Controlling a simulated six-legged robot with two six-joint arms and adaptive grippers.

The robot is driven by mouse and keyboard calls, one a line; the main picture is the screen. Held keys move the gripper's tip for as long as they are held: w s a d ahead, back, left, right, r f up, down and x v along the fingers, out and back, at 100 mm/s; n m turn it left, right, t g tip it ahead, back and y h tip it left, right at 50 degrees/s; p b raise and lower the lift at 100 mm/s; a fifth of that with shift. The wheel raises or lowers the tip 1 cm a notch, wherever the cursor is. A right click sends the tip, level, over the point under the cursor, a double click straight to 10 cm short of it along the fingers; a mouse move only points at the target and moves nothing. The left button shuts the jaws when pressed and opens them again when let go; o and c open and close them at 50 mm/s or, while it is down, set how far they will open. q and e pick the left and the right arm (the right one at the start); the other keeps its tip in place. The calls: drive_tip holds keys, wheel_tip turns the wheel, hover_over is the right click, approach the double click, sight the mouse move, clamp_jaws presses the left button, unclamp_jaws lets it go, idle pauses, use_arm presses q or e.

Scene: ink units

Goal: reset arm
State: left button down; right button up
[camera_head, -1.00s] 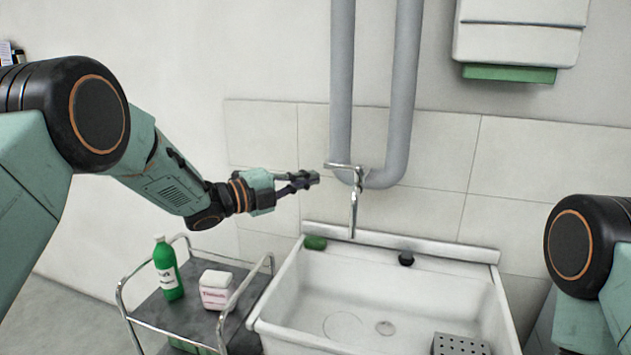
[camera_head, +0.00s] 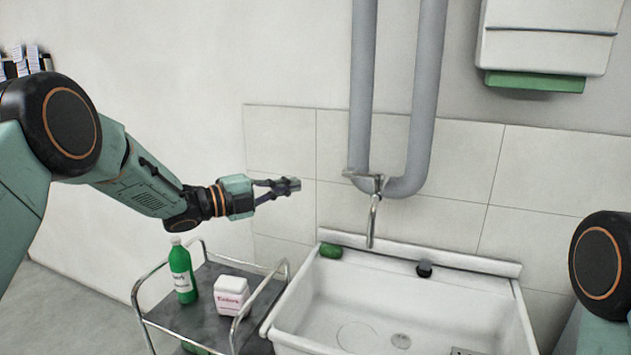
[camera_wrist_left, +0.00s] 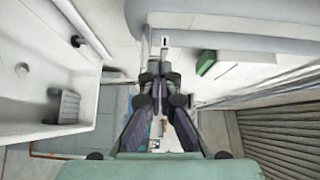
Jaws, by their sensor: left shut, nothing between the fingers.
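My left arm comes in from the left in the head view and reaches out over the cart. Its gripper (camera_head: 290,186) is shut and empty, held in the air left of the tap. The gripper also shows in the left wrist view (camera_wrist_left: 160,75), with its fingertips close together. My right gripper is out of view; only a joint of my right arm shows at the right edge of the head view.
A sink (camera_head: 310,312) stands below the tap (camera_head: 373,215), with a green sponge (camera_head: 331,251) and a black stopper (camera_head: 424,268) on its rim. A metal cart (camera_head: 208,325) at left holds a green bottle (camera_head: 183,272) and a white box (camera_head: 231,294). Grey pipes (camera_head: 428,95) run down the wall.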

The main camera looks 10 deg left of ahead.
use_arm(q)
drive_tip(key=s+a+f+n+g+y, duration=0.1)
drive_tip(key=s+f+n+y, duration=0.2)
drive_tip(key=s+f+n, duration=0.35)
drive_tip(key=s+a+f+n+y+b, duration=0.1)
drive_tip(key=s+f+n+y, duration=0.3)
drive_tip(key=f+n, duration=0.6)
drive_tip(key=s+a+f+n+g+y, duration=0.1)
drive_tip(key=s+f+n+y, duration=0.35)
drive_tip(key=f, duration=0.65)
drive_tip(key=s+f+n+g+b, duration=0.1)
drive_tip(key=s+f+n+g, duration=0.1)
drive_tip(key=s, duration=1)
drive_tip(key=s+a+f+n+g+y+b, duration=0.1)
drive_tip(key=s+f+n+g, duration=0.1)
drive_tip(key=s+f+g, duration=0.2)
drive_tip(key=s+f+n+g+y+b, duration=0.1)
drive_tip(key=s+f, duration=0.7)
drive_tip(key=s, duration=1.3)
drive_tip(key=n+g, duration=0.1)
drive_tip(key=g, duration=0.1)
drive_tip(key=shift+a+f+n+g, duration=0.2)
drive_tip(key=shift+n+g, duration=0.1)
drive_tip(key=shift+n, duration=0.1)
drive_tip(key=shift+w+d, duration=0.1)
